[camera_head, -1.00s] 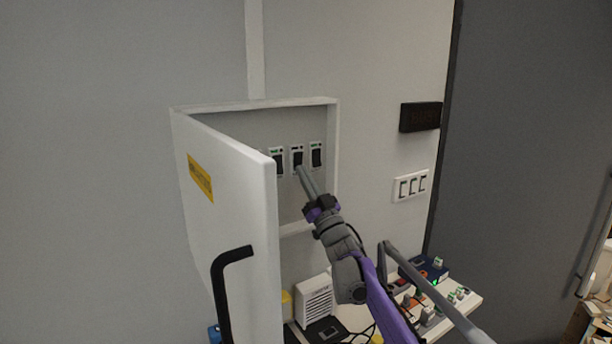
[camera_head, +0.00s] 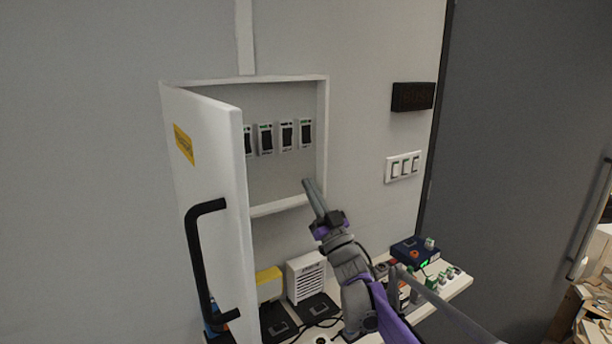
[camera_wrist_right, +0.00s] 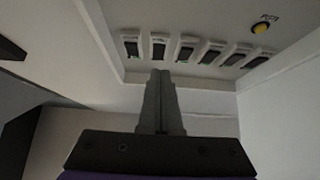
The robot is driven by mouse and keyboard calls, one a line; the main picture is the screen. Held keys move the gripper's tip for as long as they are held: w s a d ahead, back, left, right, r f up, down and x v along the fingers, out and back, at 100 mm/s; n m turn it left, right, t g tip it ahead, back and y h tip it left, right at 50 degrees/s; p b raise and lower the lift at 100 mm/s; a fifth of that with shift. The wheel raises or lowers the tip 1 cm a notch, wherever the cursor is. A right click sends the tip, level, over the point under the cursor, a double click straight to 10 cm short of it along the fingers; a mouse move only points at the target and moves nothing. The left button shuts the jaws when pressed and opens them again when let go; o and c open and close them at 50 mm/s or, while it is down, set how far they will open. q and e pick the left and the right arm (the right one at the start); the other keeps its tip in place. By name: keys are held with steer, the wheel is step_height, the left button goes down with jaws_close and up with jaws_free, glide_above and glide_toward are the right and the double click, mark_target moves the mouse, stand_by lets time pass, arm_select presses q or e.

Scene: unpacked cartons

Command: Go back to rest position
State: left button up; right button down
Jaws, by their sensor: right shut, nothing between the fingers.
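My right gripper (camera_head: 309,186) is shut and empty. In the head view its fingertips are in front of the lower right part of the open wall cabinet (camera_head: 323,125), below the row of switches. In the right wrist view the shut fingers (camera_wrist_right: 160,76) point up toward the cabinet, where several breaker switches (camera_wrist_right: 187,50) and a yellow round button (camera_wrist_right: 261,28) show. In the head view a dark breaker switch (camera_head: 286,135) sits in that row. My left gripper is in neither view.
The cabinet door (camera_head: 205,190) stands open on the left, with a black handle (camera_head: 196,262). A shelf (camera_head: 458,285) below holds a white speaker-like box (camera_head: 306,278), a blue box (camera_head: 414,251) and small devices. A white switch plate (camera_head: 403,167) and a dark panel (camera_head: 412,96) are on the wall.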

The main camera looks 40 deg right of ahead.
steer(key=shift+v, duration=1)
steer(key=shift+w+d, duration=0.1)
steer(key=shift+w, duration=0.05)
steer(key=s+a+f+m+g+h, duration=0.1)
steer(key=s+a+f+g, duration=0.2)
steer(key=a+f+g, duration=0.35)
steer(key=s+a+f+m+g+h, duration=0.1)
steer(key=s+a+f+m+g, duration=0.2)
steer(key=a+f, duration=0.65)
steer(key=s+a+f+n+g+y, duration=0.2)
steer(key=s+a+f+g, duration=0.3)
steer(key=s+f, duration=0.4)
steer(key=s+a+f+n+g+y, duration=0.2)
steer(key=s+a+f+g, duration=0.3)
steer(key=s+f, duration=0.5)
steer(key=s+a+n, duration=0.1)
steer(key=s+a, duration=0.1)
steer(key=shift+s+f+y, duration=0.2)
steer(key=shift+s+y, duration=0.1)
